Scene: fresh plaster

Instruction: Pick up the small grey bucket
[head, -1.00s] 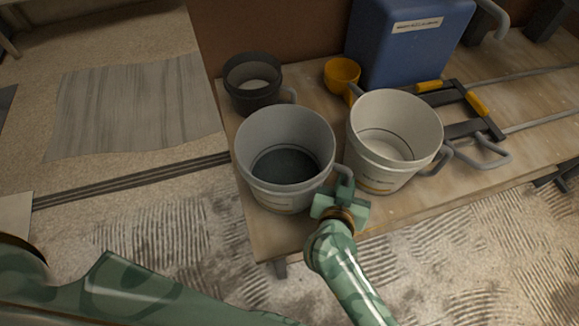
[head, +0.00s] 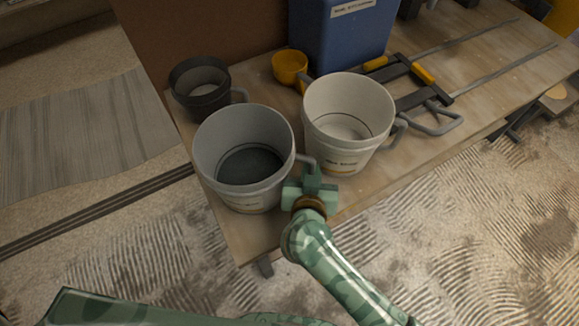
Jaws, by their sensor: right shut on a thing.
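The small grey bucket (head: 213,143) stands upright at the near left end of the wooden bench, with dark contents or a dark floor inside. Its handle (head: 305,159) points right. My right gripper (head: 312,177) is shut on this handle, at the bucket's right side; the fingertips are partly hidden. I cannot tell whether the bucket's base touches the bench. My left arm (head: 150,310) crosses the bottom left, and its gripper is outside the view.
A white bucket (head: 345,95) stands close to the right, just behind my right gripper. A black bucket (head: 200,97) stands behind left.

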